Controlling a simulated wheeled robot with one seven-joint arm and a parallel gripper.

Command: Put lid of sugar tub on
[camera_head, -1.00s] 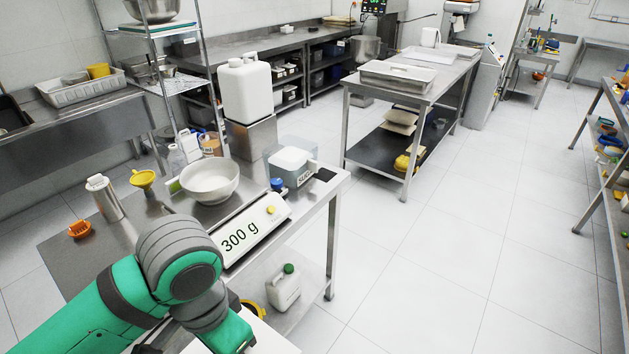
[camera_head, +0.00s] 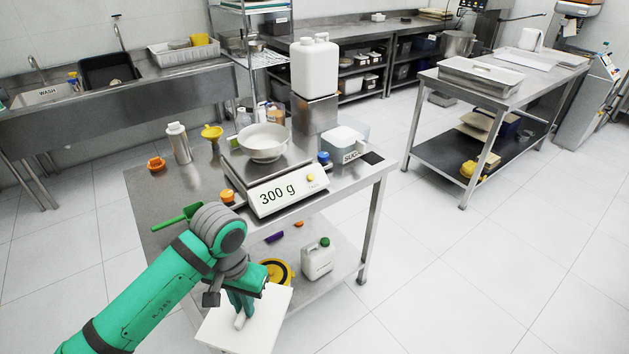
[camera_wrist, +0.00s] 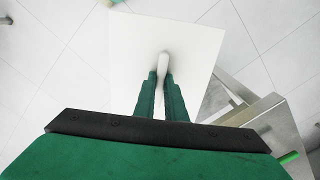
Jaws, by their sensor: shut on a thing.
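My gripper (camera_head: 240,317) is shut on the bar handle of a flat white square lid (camera_head: 263,328), in front of the steel table and apparently below its top. In the wrist view my gripper (camera_wrist: 163,72) has both fingers on the handle, with the white lid (camera_wrist: 190,40) beyond them. The sugar tub (camera_head: 345,142), a pale translucent box with a partly hidden "SUG" label, stands on the table's back right part, apart from the lid. Its inside is too small to make out.
On the steel table (camera_head: 160,200), a scale (camera_head: 285,195) reading 300 g holds a white bowl (camera_head: 263,142). A white jerrycan (camera_head: 315,68) stands on a metal block behind it. A blue-capped bottle (camera_head: 324,160) is beside the tub.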

